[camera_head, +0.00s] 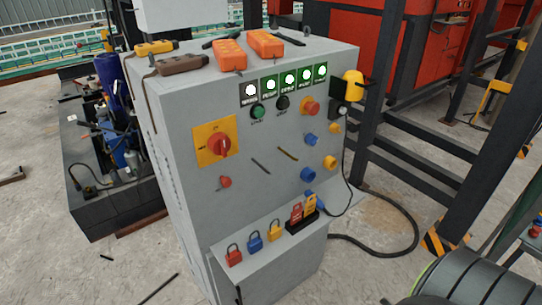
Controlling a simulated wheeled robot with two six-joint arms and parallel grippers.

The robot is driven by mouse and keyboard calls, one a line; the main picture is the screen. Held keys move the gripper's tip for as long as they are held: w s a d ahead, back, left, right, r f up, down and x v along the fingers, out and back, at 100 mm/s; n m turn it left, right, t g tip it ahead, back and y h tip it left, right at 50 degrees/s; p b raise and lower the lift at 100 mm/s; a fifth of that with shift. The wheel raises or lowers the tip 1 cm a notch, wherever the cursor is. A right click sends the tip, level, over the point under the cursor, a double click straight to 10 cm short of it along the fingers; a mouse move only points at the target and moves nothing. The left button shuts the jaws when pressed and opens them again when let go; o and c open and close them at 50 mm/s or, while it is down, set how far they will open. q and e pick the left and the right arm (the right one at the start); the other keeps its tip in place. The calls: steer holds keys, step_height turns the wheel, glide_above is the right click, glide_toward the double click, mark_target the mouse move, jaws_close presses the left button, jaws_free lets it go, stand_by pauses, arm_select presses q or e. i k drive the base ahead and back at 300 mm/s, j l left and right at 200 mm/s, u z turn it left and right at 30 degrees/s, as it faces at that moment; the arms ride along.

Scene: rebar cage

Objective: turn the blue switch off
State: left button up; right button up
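A grey control cabinet (180,185) stands in the middle of the head view with a sloped front panel. Two round blue fittings are on the right side of this panel: an upper one (311,140) below the red push button, and a lower one (307,174). I cannot tell which is the blue switch, nor how either is set. A large red rotary switch (219,144) on a yellow plate is at the panel's left. Several white indicator lamps (289,79) are lit along the top.
Padlocks in red (234,257), blue (255,243) and yellow (274,231) are at the lower ledge. Orange handsets (231,54) lie on top. A black cable (395,251) runs to the floor at right. Dark steel posts (378,90) stand right of the cabinet.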

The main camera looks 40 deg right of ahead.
mark_target(312, 140)
steer(key=z, duration=1.5)
steer(key=k+l+z, duration=0.1)
steer(key=l+z, duration=0.25)
steer(key=l, duration=0.35)
